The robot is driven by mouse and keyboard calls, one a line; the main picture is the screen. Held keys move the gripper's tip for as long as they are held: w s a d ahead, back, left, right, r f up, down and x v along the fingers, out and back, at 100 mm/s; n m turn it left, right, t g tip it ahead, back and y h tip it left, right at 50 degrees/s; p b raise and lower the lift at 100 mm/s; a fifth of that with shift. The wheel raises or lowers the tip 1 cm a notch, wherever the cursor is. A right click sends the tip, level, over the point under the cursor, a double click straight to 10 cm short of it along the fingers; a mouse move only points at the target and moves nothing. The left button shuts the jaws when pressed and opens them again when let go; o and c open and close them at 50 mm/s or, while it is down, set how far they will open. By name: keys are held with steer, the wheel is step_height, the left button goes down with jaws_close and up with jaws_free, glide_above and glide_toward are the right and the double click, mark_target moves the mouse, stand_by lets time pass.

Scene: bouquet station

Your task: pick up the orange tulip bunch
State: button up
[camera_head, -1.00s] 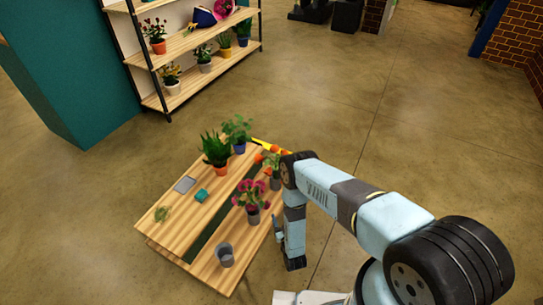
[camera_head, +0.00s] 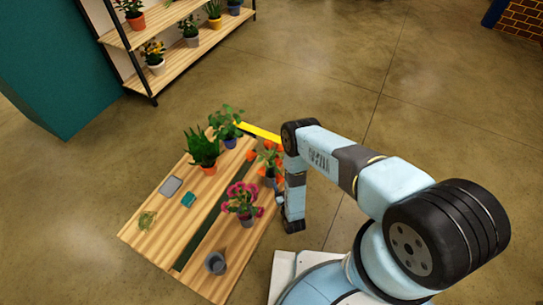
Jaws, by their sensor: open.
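The orange tulip bunch (camera_head: 266,160) stands near the far right edge of the wooden table (camera_head: 150,230). Its orange blooms show beside my arm, which hides part of it on the right. My gripper (camera_head: 284,218) points down just off the table's right edge, nearer the camera than the tulips and apart from them. Its jaws are open, and I see nothing between them.
On the table are a pink-flowered pot (camera_head: 241,200), an empty grey pot (camera_head: 215,263), a spiky plant (camera_head: 203,147), a leafy plant (camera_head: 226,124), a grey tablet-like slab (camera_head: 171,186) and a teal block (camera_head: 188,200). A plant shelf (camera_head: 180,60) stands behind. Floor on the right is clear.

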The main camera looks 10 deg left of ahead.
mark_target(271, 165)
steer(key=w+a, duration=0.1)
steer(key=w, duration=0.1)
steer(key=w+a, duration=0.2)
steer(key=shift+w+a, duration=0.25)
steer(key=shift+a, duration=0.05)
steer(key=shift+x, duration=3.2)
steer(key=shift+a, duration=0.15)
steer(key=shift+c, duration=0.4)
jaws_close()
